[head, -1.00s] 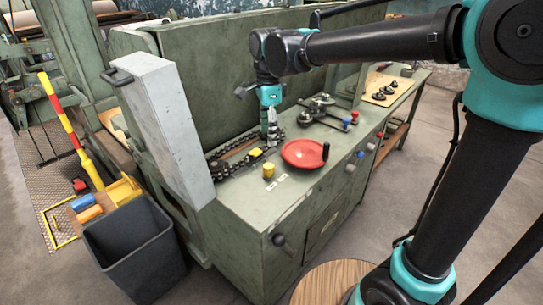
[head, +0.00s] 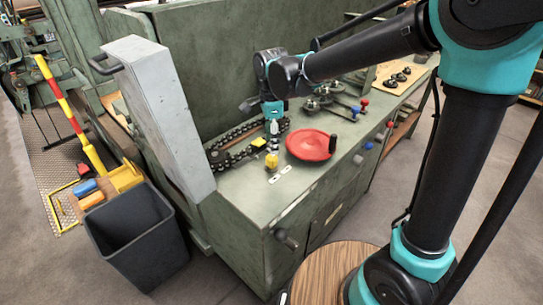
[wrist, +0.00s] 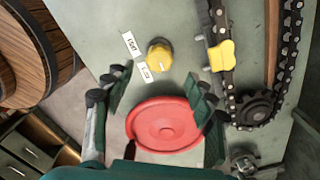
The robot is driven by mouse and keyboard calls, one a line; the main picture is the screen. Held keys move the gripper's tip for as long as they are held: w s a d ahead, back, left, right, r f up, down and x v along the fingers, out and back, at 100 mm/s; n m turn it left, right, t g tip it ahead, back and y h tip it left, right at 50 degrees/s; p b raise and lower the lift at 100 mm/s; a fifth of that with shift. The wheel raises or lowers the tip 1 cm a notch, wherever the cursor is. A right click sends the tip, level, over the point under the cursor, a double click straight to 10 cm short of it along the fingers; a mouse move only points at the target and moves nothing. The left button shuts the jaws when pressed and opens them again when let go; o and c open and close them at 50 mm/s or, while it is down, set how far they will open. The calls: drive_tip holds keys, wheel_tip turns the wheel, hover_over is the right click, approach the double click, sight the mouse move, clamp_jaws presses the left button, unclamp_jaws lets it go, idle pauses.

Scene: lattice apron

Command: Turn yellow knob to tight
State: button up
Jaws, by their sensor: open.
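The yellow knob (head: 271,161) stands on the green bench top, left of the red handwheel (head: 310,145). In the wrist view the yellow knob (wrist: 160,54) shows a pale mark on its lower edge. Two white labels (wrist: 133,45) lie beside it on the left; their print is too small to read surely. My gripper (head: 272,136) is just behind the knob, pointing down over the bench. In the wrist view my gripper (wrist: 155,93) is open and empty, fingers spread on both sides of the red wheel. The knob is beyond the fingertips, not between them.
A chain (head: 232,134) with a yellow clip (head: 258,142) lies behind the knob. The wheel's black handle (head: 332,143) stands up. A grey lever-like box (head: 160,110) rises at the left, above a dark bin (head: 140,240).

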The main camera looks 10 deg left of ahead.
sight(272, 157)
wheel_tip(272, 157, down, 7)
drive_tip(key=shift+r, duration=0.15)
drive_tip(key=shift+c, duration=0.6)
drive_tip(key=c, duration=1)
drive_tip(key=shift+c, duration=0.2)
